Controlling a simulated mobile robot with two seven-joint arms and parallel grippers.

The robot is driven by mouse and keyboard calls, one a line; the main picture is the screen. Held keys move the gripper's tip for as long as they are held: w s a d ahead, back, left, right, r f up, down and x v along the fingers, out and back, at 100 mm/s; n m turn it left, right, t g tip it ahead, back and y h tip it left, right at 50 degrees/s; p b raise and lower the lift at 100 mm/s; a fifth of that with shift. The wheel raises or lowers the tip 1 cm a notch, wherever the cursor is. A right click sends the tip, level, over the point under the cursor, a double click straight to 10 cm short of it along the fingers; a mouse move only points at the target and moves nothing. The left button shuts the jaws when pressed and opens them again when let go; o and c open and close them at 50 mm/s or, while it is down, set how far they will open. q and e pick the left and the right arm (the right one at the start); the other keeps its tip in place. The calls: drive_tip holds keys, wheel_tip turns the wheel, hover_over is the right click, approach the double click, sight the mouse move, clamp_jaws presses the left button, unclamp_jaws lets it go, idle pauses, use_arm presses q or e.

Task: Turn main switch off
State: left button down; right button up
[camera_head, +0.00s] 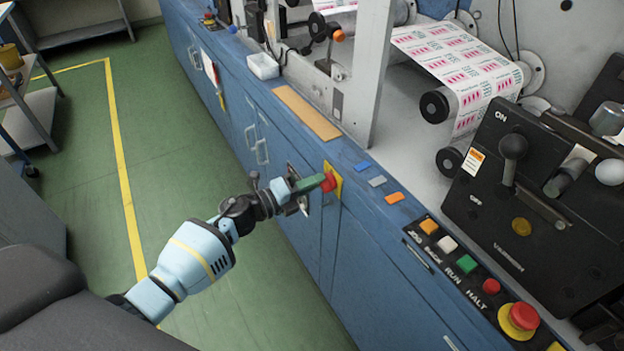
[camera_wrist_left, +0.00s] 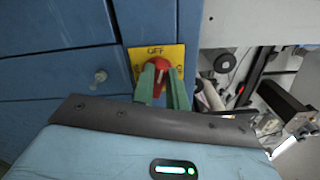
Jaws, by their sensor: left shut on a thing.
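The main switch is a red rotary knob (camera_head: 329,182) on a yellow plate (camera_head: 336,168), on the blue front panel of the machine. In the left wrist view the red knob (camera_wrist_left: 158,66) sits on its yellow plate (camera_wrist_left: 135,55), which is marked OFF at the top. My left gripper (camera_head: 323,183) reaches the knob from the left. Its green fingers (camera_wrist_left: 161,78) are shut on the knob, one on each side. The fingers hide part of the knob and plate, so I cannot tell exactly which way it points. My right gripper is not in view.
A black control panel (camera_head: 540,190) with an ON/OFF lever stands at the right. A button strip with a red mushroom button (camera_head: 523,315) lies along the front edge. A white tray (camera_head: 262,66) sits on the ledge. Green floor (camera_head: 80,150) is clear at the left.

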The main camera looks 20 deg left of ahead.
use_arm(q)
drive_tip(key=shift+f+n+p, duration=0.2)
drive_tip(key=shift+n+p, duration=0.25)
drive_tip(key=shift+n, duration=1.15)
drive_tip(key=c, duration=1.4)
unclamp_jaws()
drive_tip(key=shift+a, duration=0.1)
drive_tip(key=v, duration=0.7)
drive_tip(key=shift+s+a, duration=0.2)
drive_tip(key=shift+s, duration=0.15)
